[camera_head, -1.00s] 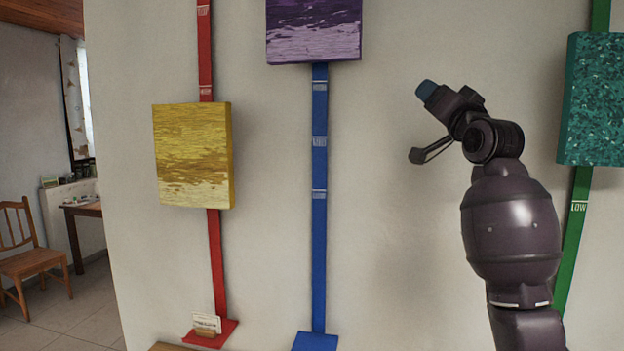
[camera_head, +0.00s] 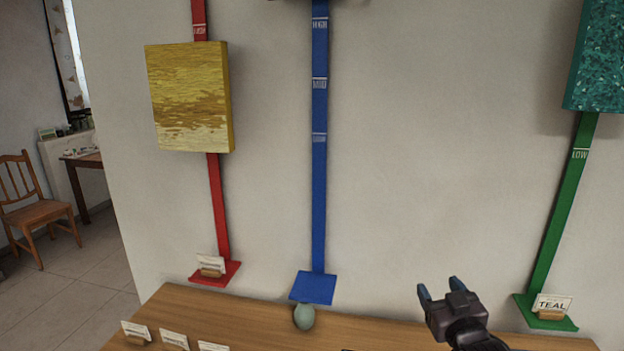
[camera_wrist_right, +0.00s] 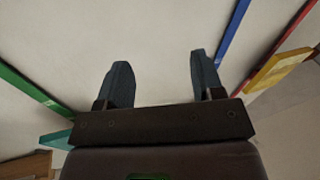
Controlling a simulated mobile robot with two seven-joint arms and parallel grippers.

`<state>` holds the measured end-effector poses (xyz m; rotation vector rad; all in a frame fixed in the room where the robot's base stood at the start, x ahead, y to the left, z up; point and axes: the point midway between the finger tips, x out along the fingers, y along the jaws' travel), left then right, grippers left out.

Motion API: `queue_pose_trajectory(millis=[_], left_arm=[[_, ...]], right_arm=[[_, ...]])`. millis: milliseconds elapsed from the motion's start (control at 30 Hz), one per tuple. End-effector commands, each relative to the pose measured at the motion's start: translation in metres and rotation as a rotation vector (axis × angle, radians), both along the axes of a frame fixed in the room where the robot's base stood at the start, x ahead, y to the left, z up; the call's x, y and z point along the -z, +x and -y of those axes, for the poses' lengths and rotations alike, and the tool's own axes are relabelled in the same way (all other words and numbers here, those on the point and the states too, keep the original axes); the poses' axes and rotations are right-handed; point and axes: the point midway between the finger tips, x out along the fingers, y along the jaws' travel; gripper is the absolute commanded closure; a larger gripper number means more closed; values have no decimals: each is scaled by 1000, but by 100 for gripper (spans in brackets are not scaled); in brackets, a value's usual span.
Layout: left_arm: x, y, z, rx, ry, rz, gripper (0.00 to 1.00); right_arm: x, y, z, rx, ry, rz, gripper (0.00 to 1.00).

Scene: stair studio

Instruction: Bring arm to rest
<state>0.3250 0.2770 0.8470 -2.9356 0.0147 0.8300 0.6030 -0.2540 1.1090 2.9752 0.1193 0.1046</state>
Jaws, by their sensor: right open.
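My right gripper (camera_head: 437,290) is in the lower right of the head view, in front of the pale wall and above the wooden table. Its two blue-grey fingers are apart with nothing between them. The right wrist view also shows the open fingers (camera_wrist_right: 160,82) against the bare wall. My left gripper is in neither view.
Red (camera_head: 218,200), blue (camera_head: 319,200) and green (camera_head: 560,210) strips run up the wall. A yellow panel (camera_head: 185,98) and a teal panel (camera_head: 598,55) hang there. A wooden table (camera_head: 250,315) below holds a pale green egg-shaped object (camera_head: 304,317) and several cards.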

Motion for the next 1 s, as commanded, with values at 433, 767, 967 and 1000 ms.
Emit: queue_pose_trajectory(millis=[433, 767, 967, 1000], left_arm=[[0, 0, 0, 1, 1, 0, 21], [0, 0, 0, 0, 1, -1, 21], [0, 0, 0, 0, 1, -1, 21], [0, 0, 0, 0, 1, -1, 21]], right_arm=[[181, -158, 6, 47, 21, -374, 39], [255, -264, 20, 108, 43, -590, 39], [263, -279, 23, 116, 44, -618, 39], [263, -279, 23, 116, 44, -618, 39]])
